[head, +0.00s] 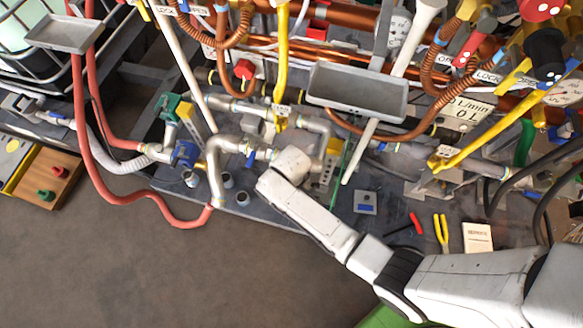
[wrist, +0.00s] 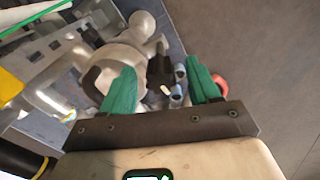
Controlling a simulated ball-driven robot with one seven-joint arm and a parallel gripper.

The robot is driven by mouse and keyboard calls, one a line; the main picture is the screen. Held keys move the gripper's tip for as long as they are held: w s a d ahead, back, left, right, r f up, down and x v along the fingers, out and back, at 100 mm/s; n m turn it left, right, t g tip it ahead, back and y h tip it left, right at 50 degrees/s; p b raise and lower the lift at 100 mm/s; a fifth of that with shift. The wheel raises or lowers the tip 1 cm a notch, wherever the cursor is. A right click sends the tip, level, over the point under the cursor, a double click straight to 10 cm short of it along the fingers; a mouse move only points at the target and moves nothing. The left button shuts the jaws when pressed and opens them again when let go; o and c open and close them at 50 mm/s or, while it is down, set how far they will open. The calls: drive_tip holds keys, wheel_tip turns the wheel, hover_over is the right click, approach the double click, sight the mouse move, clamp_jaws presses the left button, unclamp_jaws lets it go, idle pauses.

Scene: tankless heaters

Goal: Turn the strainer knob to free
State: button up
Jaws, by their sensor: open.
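My gripper (wrist: 161,66) shows in the wrist view with two green fingers set wide apart on a dark crossbar. A small dark knob-like part (wrist: 159,70) appears between and beyond the fingertips. I cannot tell for sure that it is the strainer knob, nor whether a finger touches it. Grey pipework (wrist: 142,26) with a rounded end lies just beyond the left finger. In the head view my white arm reaches over the grey pipe assembly (head: 216,170), and its wrist hides the fingers and what lies under them. No strainer label is readable.
Small blue-topped fittings (wrist: 178,74) lie close to the right finger. A red hose (head: 92,170) curves at the left. Copper pipes, yellow handles and a grey tray (head: 357,92) crowd the back. Yellow-handled pliers (head: 441,232) lie on the panel at right. The floor (head: 140,265) is clear.

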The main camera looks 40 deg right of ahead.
wheel_tip(320, 180, up, 10)
drive_tip(key=p, duration=0.2)
idle(0.6)
